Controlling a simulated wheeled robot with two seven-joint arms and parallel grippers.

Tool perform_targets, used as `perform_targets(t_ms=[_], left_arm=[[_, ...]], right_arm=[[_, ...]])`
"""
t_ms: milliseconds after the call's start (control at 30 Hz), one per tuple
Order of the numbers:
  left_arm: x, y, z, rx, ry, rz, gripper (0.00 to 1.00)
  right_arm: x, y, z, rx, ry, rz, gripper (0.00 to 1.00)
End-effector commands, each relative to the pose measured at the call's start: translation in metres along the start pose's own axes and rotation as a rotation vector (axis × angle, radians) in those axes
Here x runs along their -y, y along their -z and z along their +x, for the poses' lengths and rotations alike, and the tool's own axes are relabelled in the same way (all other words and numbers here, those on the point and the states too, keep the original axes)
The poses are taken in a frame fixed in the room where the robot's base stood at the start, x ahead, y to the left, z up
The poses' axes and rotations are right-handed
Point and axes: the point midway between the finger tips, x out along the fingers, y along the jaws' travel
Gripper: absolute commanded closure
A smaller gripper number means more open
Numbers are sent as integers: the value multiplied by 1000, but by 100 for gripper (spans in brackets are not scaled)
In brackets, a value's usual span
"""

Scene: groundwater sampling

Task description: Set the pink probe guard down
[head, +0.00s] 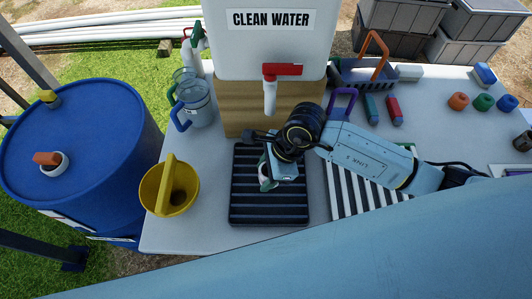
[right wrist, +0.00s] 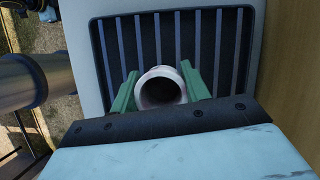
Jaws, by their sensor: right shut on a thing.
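The probe guard (right wrist: 160,72) is a short hollow tube, pale pinkish white with a dark bore, in the right wrist view. My right gripper (right wrist: 160,92) is shut on it, with a green finger pad on each side. In the head view my right gripper (head: 267,178) is over the black slatted rack (head: 269,213) and hides most of the guard. The slats of the rack (right wrist: 122,42) show behind the guard in the wrist view. I cannot tell whether the guard touches the rack. My left gripper is not in view.
A yellow funnel or scoop (head: 169,190) stands left of the rack, with a clear jug (head: 197,105) behind it. The clean water tank (head: 269,50) on its wooden stand is behind the rack. A striped mat (head: 340,195) lies to the right, partly under my arm.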

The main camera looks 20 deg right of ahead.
Motion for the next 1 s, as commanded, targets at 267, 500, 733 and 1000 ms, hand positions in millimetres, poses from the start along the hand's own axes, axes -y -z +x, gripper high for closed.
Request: perform_targets(t_ms=[267,500,733,1000], left_arm=[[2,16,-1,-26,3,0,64],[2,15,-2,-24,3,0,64],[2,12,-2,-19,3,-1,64],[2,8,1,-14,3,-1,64]], right_arm=[[28,4,-2,-1,1,1,79],[56,12,5,0,-5,2,79],[57,14,11,-1,0,-2,79],[57,16,13,-2,0,-1,47]])
